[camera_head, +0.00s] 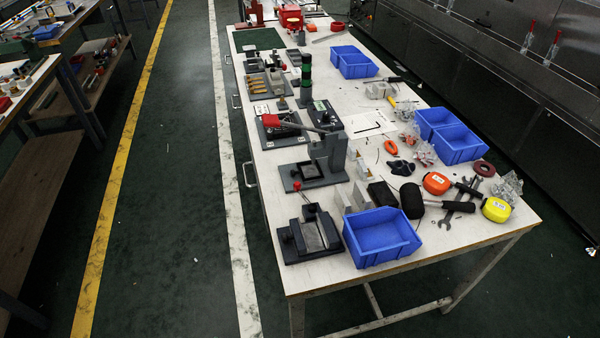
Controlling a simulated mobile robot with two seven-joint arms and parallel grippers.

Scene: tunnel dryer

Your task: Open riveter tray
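Neither of my grippers is in view. A long white worktable (480,238) runs away from me with several small bench tools along its left side. A grey lever press (327,155) with a red handle stands on a dark square base. Nearer to me is a dark clamp-like fixture (310,236) with a red-knobbed lever. I cannot tell which tool is the riveter, and no part is clearly a riveter tray. A metal pull handle (249,175) sticks out from the table's left edge, with more handles farther back.
Blue bins stand on the table: one at the front (382,240), others at the right (460,145) and back (358,66). Tape measures, wrenches and a mallet lie at the front right. The green floor (180,200) left of the table is clear. Other benches stand at far left.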

